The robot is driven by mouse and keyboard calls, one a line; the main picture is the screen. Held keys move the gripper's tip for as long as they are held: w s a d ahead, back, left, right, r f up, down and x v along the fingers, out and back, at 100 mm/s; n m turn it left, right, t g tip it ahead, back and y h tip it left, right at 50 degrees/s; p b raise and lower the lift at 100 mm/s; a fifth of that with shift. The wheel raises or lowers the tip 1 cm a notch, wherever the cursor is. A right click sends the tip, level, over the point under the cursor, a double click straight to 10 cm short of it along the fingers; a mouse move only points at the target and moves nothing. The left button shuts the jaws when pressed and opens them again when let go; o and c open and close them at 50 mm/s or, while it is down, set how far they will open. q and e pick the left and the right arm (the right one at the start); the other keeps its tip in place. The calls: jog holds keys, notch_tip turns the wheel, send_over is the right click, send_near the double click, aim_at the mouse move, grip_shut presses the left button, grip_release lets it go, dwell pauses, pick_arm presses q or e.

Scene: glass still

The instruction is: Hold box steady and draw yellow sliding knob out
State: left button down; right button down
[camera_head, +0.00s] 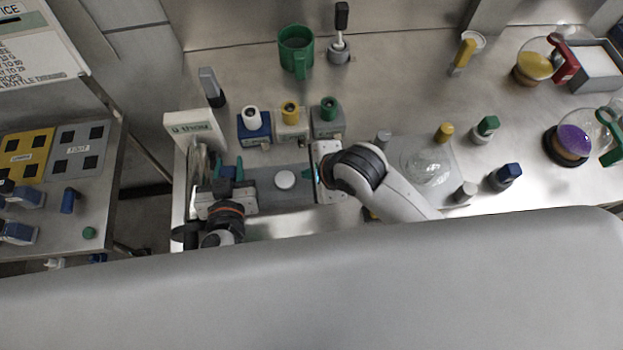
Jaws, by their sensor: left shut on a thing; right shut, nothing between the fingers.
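A long grey box (262,181) with a round white disc on top lies at the front of the table between my grippers. Whether that piece is part of the box cannot be told. My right gripper (307,173) is shut and empty at the box's right end; contact is unclear.
A blue box with a white knob (252,115) and a grey box with a green knob (328,107) flank the white box. A green mug (296,50) stands behind. Glass flasks and coloured stoppers are at right. A white sign (197,130) stands at left.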

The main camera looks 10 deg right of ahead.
pick_arm(q)
jog(key=shift+f, duration=0.15)
pick_arm(e)
jog(key=shift+d+f, duration=0.1)
jog(key=shift+d, duration=4.9)
jog(key=shift+a, duration=0.2)
notch_tip(320, 180, up, 7)
jog(key=a, duration=0.1)
pick_arm(q)
jog(key=c, duration=1)
grip_release()
jog(key=shift+o, duration=0.2)
